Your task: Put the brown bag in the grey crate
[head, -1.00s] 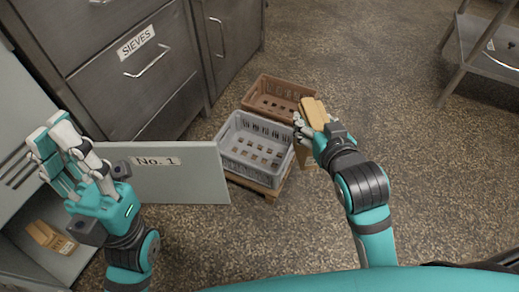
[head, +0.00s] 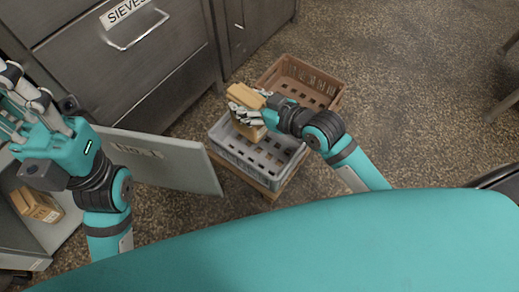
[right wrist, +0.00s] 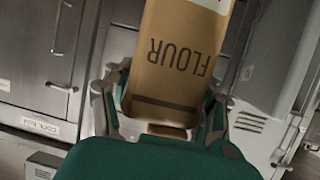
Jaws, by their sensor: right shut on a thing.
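The brown bag (head: 247,112) is held over the grey crate in the head view. In the right wrist view the brown bag (right wrist: 178,50) fills the upper middle and reads FLOUR. My right gripper (head: 246,108) is shut on it, with fingers on both sides in the right wrist view. The grey crate (head: 235,172) stands on a wooden base below the bag, and its visible inside is empty. The bag hides part of the crate's far side. I cannot tell how high the bag is above it. My left gripper (head: 22,105) is open and empty at the left.
A brown crate (head: 333,98) stands behind the grey crate. An open door (head: 165,160) is left of the grey crate. Another brown package (head: 38,204) lies in the cupboard at lower left. Steel drawers (head: 125,75) stand behind. The floor at right is mostly clear.

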